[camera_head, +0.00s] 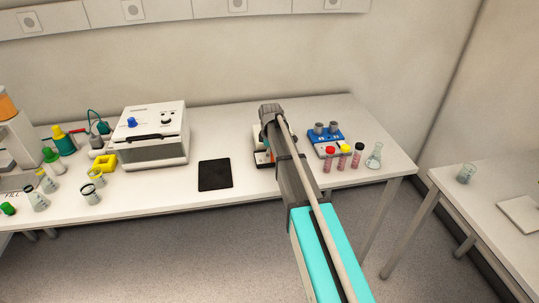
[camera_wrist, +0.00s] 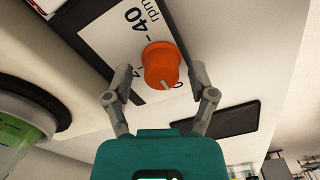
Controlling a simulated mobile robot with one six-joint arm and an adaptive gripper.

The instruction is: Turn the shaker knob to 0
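The shaker knob (camera_wrist: 162,64) is an orange cylinder on a white dial plate marked "rpm" and "40" in the wrist view. A pale pointer line on the knob faces the lower edge of the picture; part of the scale there is hidden. My gripper (camera_wrist: 160,71) is open, with one grey finger on each side of the knob. Gaps show between the fingers and the knob, and its hold is empty. In the head view the shaker (camera_head: 262,158) stands on the bench, mostly hidden behind my arm, and the knob and fingertips are not visible there.
A black pad (camera_head: 215,175) lies left of the shaker, with a white box-shaped device (camera_head: 153,150) beyond it. A blue device (camera_head: 326,136), capped tubes (camera_head: 343,157) and a flask (camera_head: 375,158) stand at right. A vessel with green contents (camera_wrist: 18,132) is close at left in the wrist view.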

